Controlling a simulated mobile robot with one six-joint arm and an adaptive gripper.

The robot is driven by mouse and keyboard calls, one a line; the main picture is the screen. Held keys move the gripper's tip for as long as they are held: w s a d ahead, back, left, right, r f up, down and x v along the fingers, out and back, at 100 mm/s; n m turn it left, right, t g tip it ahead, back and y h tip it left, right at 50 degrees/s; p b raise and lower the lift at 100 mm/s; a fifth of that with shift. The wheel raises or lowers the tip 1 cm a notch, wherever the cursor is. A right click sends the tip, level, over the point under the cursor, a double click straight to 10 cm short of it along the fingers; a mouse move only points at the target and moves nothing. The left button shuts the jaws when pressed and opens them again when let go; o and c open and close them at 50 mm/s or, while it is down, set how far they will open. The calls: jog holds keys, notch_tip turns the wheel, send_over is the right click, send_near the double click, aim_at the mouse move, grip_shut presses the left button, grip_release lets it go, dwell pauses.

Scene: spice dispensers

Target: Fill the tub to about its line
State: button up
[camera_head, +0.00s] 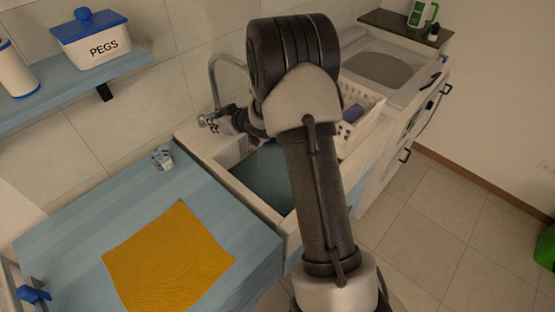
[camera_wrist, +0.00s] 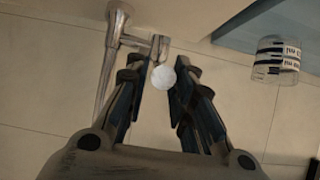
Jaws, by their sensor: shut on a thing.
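The tub (camera_head: 272,180) is a pale basin set at the end of the blue counter. Bluish-grey content that looks like water shows inside; my arm hides much of it, and I cannot make out a line. A metal tap (camera_head: 214,73) with a curved spout stands at the wall behind the tub and also shows in the wrist view (camera_wrist: 107,60). My gripper (camera_head: 212,121) is at the tap's base. In the wrist view, my gripper (camera_wrist: 160,88) is shut on the tap handle (camera_wrist: 163,77), whose round pale end shows between the fingers. I cannot tell whether water runs.
A patterned glass (camera_head: 162,157) stands on the counter left of the tub, near a yellow cloth (camera_head: 170,262). A white basket (camera_head: 357,120) is right of my arm. A shelf (camera_head: 105,75) with a PEGS box (camera_head: 92,42) hangs at upper left.

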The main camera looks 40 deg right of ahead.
jog(key=shift+s+f, duration=0.1)
jog(key=shift+f, duration=0.05)
jog(key=shift+s+f, duration=0.15)
jog(key=shift+f, duration=0.2)
jog(key=o, duration=0.9)
jog(key=shift+o, duration=0.2)
jog(key=shift+r, duration=0.1)
jog(key=p+v, duration=0.2)
jog(key=v, duration=0.5)
jog(key=shift+p, duration=0.35)
jog(key=shift+d, duration=0.1)
